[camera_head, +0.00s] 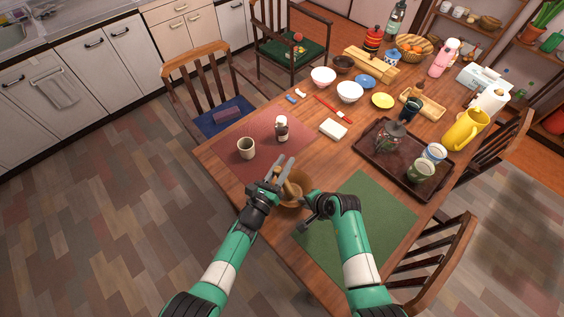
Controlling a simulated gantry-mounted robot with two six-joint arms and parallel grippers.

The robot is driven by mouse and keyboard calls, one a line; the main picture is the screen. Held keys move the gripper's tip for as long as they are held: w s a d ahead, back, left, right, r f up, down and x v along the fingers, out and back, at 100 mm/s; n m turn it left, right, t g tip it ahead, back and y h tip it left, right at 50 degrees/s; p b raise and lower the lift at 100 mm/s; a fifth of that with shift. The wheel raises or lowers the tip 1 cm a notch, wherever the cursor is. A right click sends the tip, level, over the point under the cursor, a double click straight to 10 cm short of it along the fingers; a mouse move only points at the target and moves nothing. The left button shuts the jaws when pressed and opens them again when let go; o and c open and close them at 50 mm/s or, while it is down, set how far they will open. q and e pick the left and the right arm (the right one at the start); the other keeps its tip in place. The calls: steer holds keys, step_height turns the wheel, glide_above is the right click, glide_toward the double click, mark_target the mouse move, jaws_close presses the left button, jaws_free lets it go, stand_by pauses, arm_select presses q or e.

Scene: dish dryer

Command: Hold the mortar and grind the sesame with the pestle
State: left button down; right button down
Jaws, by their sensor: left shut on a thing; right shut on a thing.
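The brown mortar (303,179) stands on the wooden table near its front edge, between the two placemats. My arms partly hide it. The light wooden pestle (292,190) is in the mortar's bowl, tilted. My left gripper (281,170) is over the mortar's left side and appears shut on the pestle. My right gripper (304,220) is low at the mortar's right front side and appears shut on its rim. The contact points are small and partly covered. Sesame inside the mortar cannot be made out.
A beige cup (246,148) and a small shaker bottle (281,128) stand on the red placemat (235,170). The green placemat (375,225) at right is clear beyond my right arm. A dark tray (375,167) holds a glass teapot and cups. Bowls and a yellow pitcher (466,130) stand farther back.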

arm_select(q)
steer(key=shift+s+a+f, duration=0.2)
steer(key=shift+s+a, duration=0.1)
steer(key=shift+a, duration=0.4)
stand_by(0.6)
steer(key=shift+d, duration=0.1)
steer(key=shift+w+d+r, duration=0.2)
steer(key=shift+w+d, duration=0.15)
steer(key=shift+w, duration=0.2)
stand_by(0.8)
steer(key=shift+s+a+f, duration=0.1)
steer(key=shift+s, duration=0.05)
